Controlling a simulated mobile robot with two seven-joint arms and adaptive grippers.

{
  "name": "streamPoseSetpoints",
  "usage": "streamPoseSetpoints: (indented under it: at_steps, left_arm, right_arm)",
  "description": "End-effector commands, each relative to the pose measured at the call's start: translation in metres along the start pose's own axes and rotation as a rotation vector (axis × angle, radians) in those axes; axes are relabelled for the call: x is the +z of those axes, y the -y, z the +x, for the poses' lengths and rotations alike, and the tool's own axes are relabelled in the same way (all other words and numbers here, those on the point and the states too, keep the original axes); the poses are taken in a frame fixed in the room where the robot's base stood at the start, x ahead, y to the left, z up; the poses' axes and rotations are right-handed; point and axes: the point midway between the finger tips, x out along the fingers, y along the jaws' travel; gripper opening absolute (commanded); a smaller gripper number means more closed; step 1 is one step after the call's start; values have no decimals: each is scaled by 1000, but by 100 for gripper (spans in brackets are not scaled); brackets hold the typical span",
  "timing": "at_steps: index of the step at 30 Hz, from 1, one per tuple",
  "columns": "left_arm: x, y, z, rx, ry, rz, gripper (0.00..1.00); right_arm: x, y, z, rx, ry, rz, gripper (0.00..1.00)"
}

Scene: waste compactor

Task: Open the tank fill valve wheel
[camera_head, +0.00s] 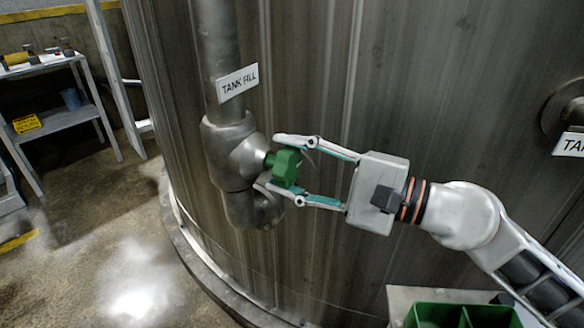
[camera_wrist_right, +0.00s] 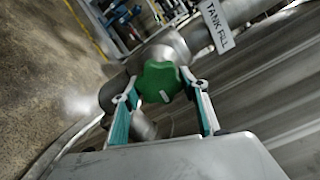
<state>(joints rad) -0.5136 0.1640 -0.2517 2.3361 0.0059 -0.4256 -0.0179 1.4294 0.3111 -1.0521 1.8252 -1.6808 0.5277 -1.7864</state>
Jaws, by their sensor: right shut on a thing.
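The green valve wheel (camera_head: 286,166) sits on a short stem on the grey pipe fitting, below the "TANK FILL" sign (camera_head: 238,82). My right gripper (camera_head: 272,163) comes in from the right, with one finger above the wheel and one below it, shut on it. In the right wrist view the lobed green wheel (camera_wrist_right: 160,80) lies between the two fingertips (camera_wrist_right: 162,90), with a small white mark on its face. The "TANK FILL" sign (camera_wrist_right: 217,26) also shows there, beyond the wheel. My left gripper is in neither view.
The large ribbed metal tank (camera_head: 320,60) stands close behind the valve, with a raised rim at its foot. A vertical grey pipe (camera_head: 215,45) runs above the fitting. A green divided bin (camera_head: 438,316) is at the lower right. A shelf (camera_head: 52,120) stands at the left, with open floor between.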

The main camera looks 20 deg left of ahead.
Motion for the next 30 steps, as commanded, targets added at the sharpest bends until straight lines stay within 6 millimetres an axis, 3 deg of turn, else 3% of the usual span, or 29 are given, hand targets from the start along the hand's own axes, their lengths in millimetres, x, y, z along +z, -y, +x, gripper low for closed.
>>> streamPoseSetpoints:
  at_steps: [10,26,27,28,30]
  left_arm:
    - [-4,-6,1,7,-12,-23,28]
    - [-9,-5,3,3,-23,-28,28]
    - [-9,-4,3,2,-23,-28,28]
    - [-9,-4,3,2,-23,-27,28]
    - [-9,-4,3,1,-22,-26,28]
  right_arm:
    - [-1,-1,0,2,0,-126,22]
    - [0,0,0,2,-1,-147,22]
    - [0,0,0,2,-1,-147,54]
    - [0,0,0,2,-1,-147,61]
    - [0,0,0,1,-1,-146,61]
